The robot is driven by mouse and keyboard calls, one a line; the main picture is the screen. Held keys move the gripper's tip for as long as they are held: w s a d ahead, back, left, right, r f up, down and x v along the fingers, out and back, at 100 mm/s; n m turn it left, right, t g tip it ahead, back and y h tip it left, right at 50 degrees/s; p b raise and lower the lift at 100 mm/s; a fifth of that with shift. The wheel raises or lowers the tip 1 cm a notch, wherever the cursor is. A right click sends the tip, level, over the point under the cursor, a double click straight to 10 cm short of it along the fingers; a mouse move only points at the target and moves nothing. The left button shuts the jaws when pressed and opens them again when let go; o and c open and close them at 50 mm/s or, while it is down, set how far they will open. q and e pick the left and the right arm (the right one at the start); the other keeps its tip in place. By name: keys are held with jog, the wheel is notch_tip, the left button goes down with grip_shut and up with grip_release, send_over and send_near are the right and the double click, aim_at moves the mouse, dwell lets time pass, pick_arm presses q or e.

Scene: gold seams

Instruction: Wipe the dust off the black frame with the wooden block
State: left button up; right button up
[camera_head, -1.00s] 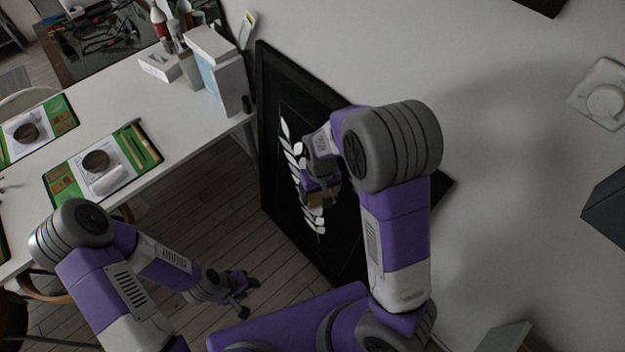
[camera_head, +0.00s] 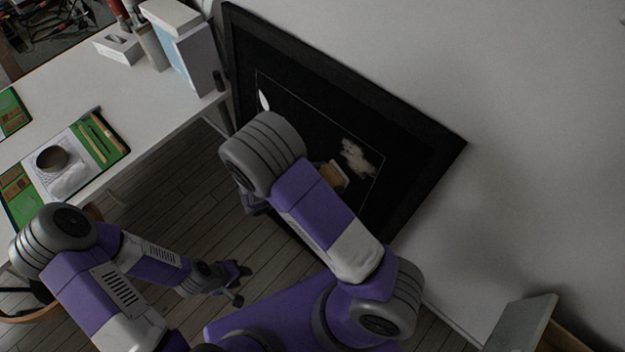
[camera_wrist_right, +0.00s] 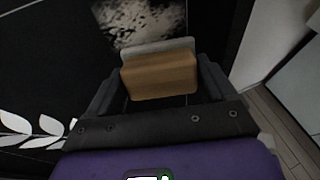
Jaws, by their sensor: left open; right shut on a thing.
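The black frame (camera_head: 405,108) leans against the white wall; it also fills much of the right wrist view (camera_wrist_right: 50,60). A pale dust patch (camera_head: 357,158) lies on its dark panel, and it shows at the top of the right wrist view (camera_wrist_right: 150,22). The wooden block (camera_head: 334,175) has a grey pad on its far side. My right gripper (camera_wrist_right: 160,85) is shut on the wooden block (camera_wrist_right: 160,76), just short of the dust patch in the picture. Whether the pad touches the panel, I cannot tell. My left gripper (camera_head: 238,282) is open and empty above the floor.
A white table (camera_head: 150,100) stands at the left with boxes (camera_head: 185,50), green mats (camera_head: 100,140) and a dark cup (camera_head: 52,158). A grey-topped piece (camera_head: 520,322) stands at lower right. White leaf shapes (camera_wrist_right: 30,130) are on the panel. Wooden floor lies between.

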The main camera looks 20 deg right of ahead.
aim_at(326, 164)
jog(key=shift+w+d+f+n+t+h+b, duration=0.15)
jog(key=shift+w+d+f+n+t+b, duration=0.3)
jog(key=shift+w+n+t, duration=0.35)
jog(key=shift+w+d+f+n+t+h+b, duration=0.2)
jog(key=shift+w+d+f+n+t+b, duration=0.3)
jog(key=shift+w+t, duration=0.5)
jog(key=shift+w+d+f+n+t+h+b, duration=0.15)
jog(key=shift+w+d+f+n+t+b, duration=0.25)
jog(key=shift+w+n+t+b, duration=0.45)
jog(key=shift+w+d+r, duration=0.1)
jog(key=shift+w+d, duration=0.05)
jog(key=shift+d, duration=0.05)
jog(key=shift+x, duration=0.95)
